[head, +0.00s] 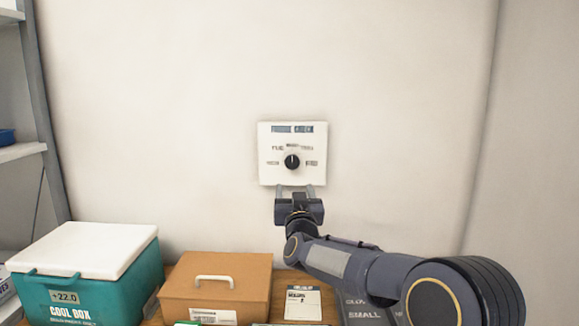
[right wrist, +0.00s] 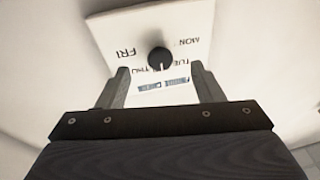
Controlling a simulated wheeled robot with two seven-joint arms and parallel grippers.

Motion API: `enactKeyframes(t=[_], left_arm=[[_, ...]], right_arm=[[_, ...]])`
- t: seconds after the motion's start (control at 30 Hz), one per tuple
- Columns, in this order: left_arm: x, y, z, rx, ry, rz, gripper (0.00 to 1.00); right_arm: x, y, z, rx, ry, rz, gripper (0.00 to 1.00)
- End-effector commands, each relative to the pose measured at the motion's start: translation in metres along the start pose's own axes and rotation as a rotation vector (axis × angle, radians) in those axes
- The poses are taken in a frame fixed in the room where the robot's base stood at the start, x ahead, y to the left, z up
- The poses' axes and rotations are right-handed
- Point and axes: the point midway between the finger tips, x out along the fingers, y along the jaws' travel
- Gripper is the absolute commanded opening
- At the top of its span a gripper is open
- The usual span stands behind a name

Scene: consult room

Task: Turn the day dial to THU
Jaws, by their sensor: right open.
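The white dial plate (head: 265,178) is on the wall with a dark title strip at its top. Its round black day dial (head: 292,162) has day labels around it, blurred in the head view. In the right wrist view the plate appears upside down, with MON, TUE, THU and FRI readable around the dial (right wrist: 158,58). The dial's white mark points toward the title strip, between TUE and THU. My right gripper (head: 295,189) is open and empty just below the plate's lower edge in the head view. Its fingers (right wrist: 160,68) appear either side of the dial, apart from it. My left gripper is out of view.
Below stand a teal cool box (head: 105,300) with a white lid, a brown box (head: 233,268) with a white handle, and a white labelled packet (head: 303,303). A metal shelf (head: 45,110) stands at the left. The wall around the plate is clear.

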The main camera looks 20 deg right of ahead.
Motion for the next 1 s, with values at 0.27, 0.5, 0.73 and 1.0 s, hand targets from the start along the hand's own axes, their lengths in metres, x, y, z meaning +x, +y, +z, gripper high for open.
enactKeyframes(t=[0.27,0.5,0.73,1.0], left_arm=[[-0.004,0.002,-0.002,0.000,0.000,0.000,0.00],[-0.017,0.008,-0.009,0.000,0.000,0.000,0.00],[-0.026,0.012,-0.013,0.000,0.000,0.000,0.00],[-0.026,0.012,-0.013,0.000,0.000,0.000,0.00]], right_arm=[[0.028,-0.010,-0.011,-0.080,0.157,0.103,0.61],[0.064,-0.006,-0.018,-0.081,0.157,0.103,0.61],[0.092,-0.003,-0.022,-0.079,0.156,0.102,0.61],[0.097,-0.003,-0.021,-0.077,0.155,0.100,0.61]])
